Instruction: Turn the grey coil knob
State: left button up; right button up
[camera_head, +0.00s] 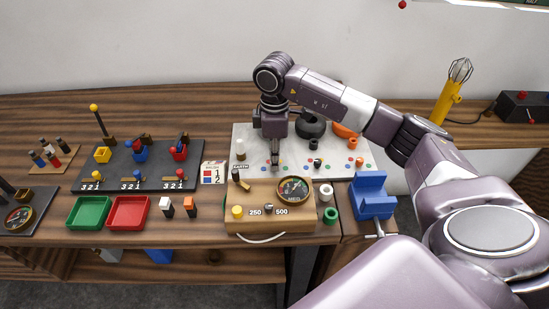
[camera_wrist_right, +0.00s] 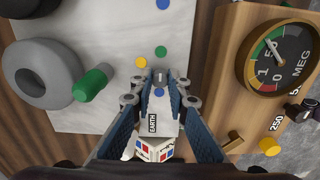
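The grey coil knob (camera_wrist_right: 158,78) stands on the pale board (camera_wrist_right: 100,25), with yellow, green and blue dots around it. My right gripper (camera_wrist_right: 160,80) points down at it, fingertips close together on either side, with the knob filling the small gap. In the head view my right gripper (camera_head: 275,164) is over the left part of the board and hides the knob. The grey coil (camera_wrist_right: 40,75) shows in the wrist view, with a green-tipped peg (camera_wrist_right: 93,83) beside it. My left gripper is not in view.
A wooden meter box (camera_head: 270,222) with a round dial (camera_head: 293,189) stands in front of the board. Black (camera_head: 311,125) and orange (camera_head: 346,131) coils are to the right. A blue block (camera_head: 372,195) stands front right; green (camera_head: 89,212) and red (camera_head: 128,212) trays are left.

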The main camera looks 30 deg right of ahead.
jog(key=o, duration=0.5)
jog(key=shift+w+d+r, duration=0.1)
jog(key=shift+r, duration=0.05)
notch_tip(320, 180, up, 12)
jog(key=shift+f, duration=0.1)
dwell(0.6)
